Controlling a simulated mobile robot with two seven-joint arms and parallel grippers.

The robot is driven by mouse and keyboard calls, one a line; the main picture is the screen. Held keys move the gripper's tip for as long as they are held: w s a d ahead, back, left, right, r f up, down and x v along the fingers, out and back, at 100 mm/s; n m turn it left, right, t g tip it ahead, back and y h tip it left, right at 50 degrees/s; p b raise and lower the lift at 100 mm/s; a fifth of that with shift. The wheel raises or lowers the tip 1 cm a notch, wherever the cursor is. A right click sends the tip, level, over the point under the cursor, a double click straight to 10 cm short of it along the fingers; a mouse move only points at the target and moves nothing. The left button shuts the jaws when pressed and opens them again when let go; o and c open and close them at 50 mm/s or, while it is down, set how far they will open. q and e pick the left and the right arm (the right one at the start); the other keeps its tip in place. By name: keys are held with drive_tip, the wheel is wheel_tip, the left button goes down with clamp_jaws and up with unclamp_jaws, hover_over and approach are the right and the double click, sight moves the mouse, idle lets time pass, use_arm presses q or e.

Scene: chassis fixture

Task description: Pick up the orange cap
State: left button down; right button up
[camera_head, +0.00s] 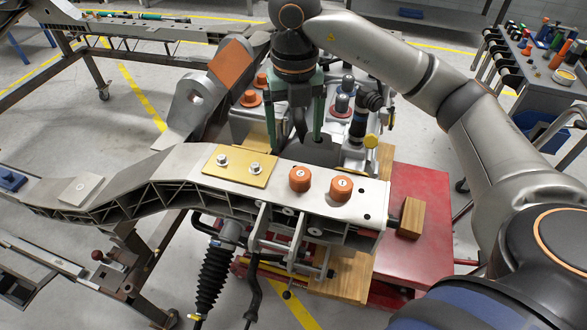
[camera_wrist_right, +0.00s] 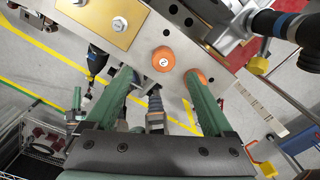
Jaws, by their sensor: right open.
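Two orange caps stand on the grey metal beam: the left one (camera_head: 300,179) beside the gold plate (camera_head: 240,166), and the right one (camera_head: 340,188) nearer the beam's end. My right gripper (camera_head: 295,143) has green fingers, which are apart and empty, pointing down behind the beam. In the right wrist view one cap (camera_wrist_right: 163,59) shows between the fingers, beyond their tips. The other cap (camera_wrist_right: 197,77) is partly hidden by the finger on the right. I see no contact between fingers and caps. My left gripper is not in view.
More orange caps (camera_head: 249,98) sit on the assembly behind the beam. A wooden block (camera_head: 411,217) is at the beam's right end, above a red base (camera_head: 425,190). A black hose (camera_head: 357,130) with a yellow knob stands right of the gripper. A cluttered bench is far right.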

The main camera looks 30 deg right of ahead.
hover_over(300, 171)
drive_tip(key=f, duration=0.4)
drive_tip(key=shift+w+a+f, duration=0.2)
drive_tip(key=shift+a+f, duration=0.05)
drive_tip(key=shift+a, duration=0.1)
drive_tip(key=f, duration=0.6)
drive_tip(key=shift+s+d+f, duration=0.15)
drive_tip(key=shift+d+f, duration=0.05)
drive_tip(key=shift+d, duration=0.1)
clamp_jaws()
